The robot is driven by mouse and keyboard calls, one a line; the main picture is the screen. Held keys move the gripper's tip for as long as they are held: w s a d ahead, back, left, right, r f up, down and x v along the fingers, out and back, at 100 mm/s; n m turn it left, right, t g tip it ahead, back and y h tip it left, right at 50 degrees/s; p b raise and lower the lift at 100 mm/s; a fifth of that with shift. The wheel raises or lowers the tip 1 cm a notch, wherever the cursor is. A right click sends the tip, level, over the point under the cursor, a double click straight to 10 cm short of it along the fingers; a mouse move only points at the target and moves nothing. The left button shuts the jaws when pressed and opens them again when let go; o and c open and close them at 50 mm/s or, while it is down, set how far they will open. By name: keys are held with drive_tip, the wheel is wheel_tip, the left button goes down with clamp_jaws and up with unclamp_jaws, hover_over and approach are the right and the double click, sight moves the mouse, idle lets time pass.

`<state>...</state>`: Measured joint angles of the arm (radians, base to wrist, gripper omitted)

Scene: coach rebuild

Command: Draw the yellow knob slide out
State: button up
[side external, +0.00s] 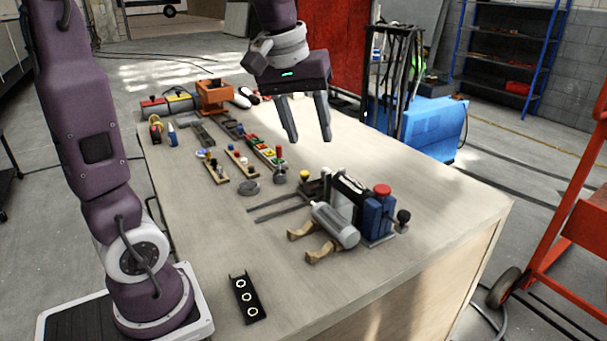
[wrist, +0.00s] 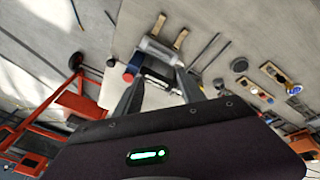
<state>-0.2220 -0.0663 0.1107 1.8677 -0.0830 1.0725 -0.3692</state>
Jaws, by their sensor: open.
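A small yellow knob (side external: 304,174) stands upright on a dark slide part at the left end of the block assembly on the bench. Two thin dark rails (side external: 282,208) run out to the left from that spot; the rails also show in the wrist view (wrist: 207,46). I cannot make out the yellow knob in the wrist view, where my fingers cover part of the assembly. My gripper (side external: 308,139) is open and empty, fingers pointing down, above the bench and apart from the knob. In the wrist view my gripper (wrist: 158,78) frames part of the assembly.
Beside the knob are a blue block (side external: 374,216), a red knob (side external: 382,190) and a grey cylinder (side external: 336,224) by wooden cradles (side external: 322,251). Wooden strips with coloured knobs (side external: 241,160) lie further left. A black plate (side external: 247,298) lies near the front. The bench's right front is clear.

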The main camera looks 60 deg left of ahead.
drive_tip(key=w+a+f+n+g, duration=0.1)
drive_tip(key=w+a+f+n, duration=0.2)
drive_tip(key=w+a, duration=0.35)
drive_tip(key=n+g, duration=0.2)
drive_tip(key=n, duration=0.5)
hover_over(305, 173)
drive_tip(key=f, duration=1.2)
drive_tip(key=shift+a+f, duration=0.2)
drive_tip(key=shift+f, duration=0.1)
wheel_tip(305, 173, down, 6)
drive_tip(key=shift+r, duration=0.15)
drive_tip(key=shift+f, duration=0.4)
clamp_jaws()
drive_tip(key=shift+r, duration=0.1)
